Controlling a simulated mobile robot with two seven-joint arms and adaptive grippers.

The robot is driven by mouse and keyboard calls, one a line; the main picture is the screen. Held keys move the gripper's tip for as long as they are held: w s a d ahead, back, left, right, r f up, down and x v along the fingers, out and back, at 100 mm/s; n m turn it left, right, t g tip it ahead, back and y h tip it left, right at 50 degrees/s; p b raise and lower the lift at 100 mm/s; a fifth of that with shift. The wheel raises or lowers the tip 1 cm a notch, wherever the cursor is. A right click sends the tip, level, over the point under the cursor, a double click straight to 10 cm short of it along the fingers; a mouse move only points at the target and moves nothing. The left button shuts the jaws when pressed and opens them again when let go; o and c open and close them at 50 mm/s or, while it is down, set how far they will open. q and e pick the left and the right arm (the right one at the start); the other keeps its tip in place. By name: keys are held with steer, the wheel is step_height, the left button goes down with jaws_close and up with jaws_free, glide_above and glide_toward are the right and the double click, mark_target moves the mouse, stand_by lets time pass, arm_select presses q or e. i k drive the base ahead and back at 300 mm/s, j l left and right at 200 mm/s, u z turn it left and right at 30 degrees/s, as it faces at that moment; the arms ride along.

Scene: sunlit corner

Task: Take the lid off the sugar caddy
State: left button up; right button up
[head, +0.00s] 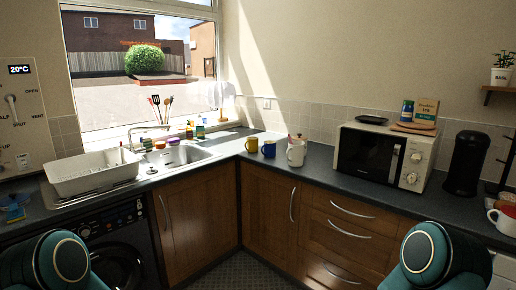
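I cannot pick out the sugar caddy or its lid for certain. A white vessel (296,154) stands on the counter near the corner. It may be a mug or a jar, and something small and reddish shows behind its top. A tall black cylinder (466,163) stands right of the microwave, and its kind is unclear. Neither of my grippers is in view. Only teal rounded parts of my arms show at the bottom left and bottom right, well short of the corner.
A yellow mug (252,145) and a blue mug (269,149) stand left of the white vessel. The microwave (385,156) carries a board with packages. A dish rack (92,173) and sink (180,155) lie left. A white mug (503,221) is far right. Dark counter (318,172) is bare before the microwave.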

mark_target(298, 138)
steer(key=z, duration=0.4)
steer(key=i+j, duration=0.15)
steer(key=i, duration=0.25)
steer(key=i+j, duration=0.1)
steer(key=i, duration=0.3)
steer(key=i+j+z, duration=0.1)
steer(key=i, duration=0.3)
steer(key=l+u, duration=0.25)
steer(key=l, duration=0.6)
steer(key=l+u, duration=0.25)
steer(key=l, duration=0.55)
steer(key=k, duration=0.05)
